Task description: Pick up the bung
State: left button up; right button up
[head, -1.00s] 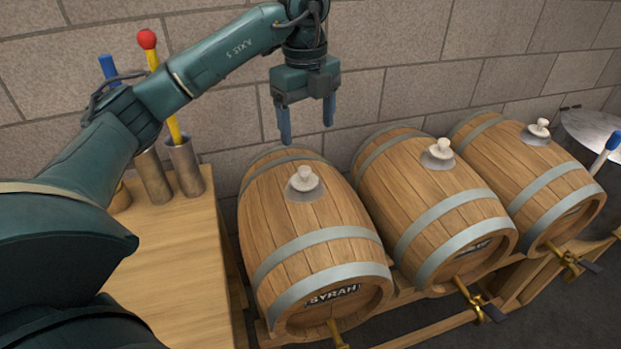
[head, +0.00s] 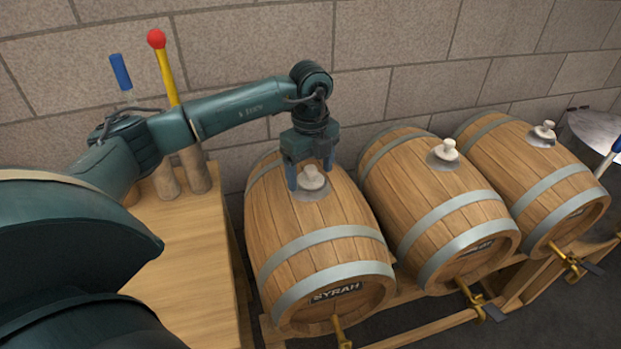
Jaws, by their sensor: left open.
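A pale bung (head: 312,178) sits upright in the top of the left barrel (head: 317,261), which is labelled SYRAH. My left gripper (head: 310,180) is open above this bung, with its blue fingers low on either side of it. The left finger reaches down near the grey plate around the bung; the right finger is partly behind it. I cannot tell whether the fingers touch the bung. Similar bungs stand in the middle barrel (head: 445,150) and the right barrel (head: 544,131). My right gripper is out of view.
A wooden table (head: 195,260) stands at the left, with cylindrical holders and tools with a red knob (head: 156,39) and a blue handle (head: 120,71). The barrels lie on a wooden rack (head: 412,336) with brass taps in front. A block wall (head: 400,40) is behind.

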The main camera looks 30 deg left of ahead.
pick_arm(q)
jog(key=shift+f, duration=0.2)
jog(key=c, duration=1)
jog(key=shift+c, duration=0.2)
jog(key=shift+r, duration=0.2)
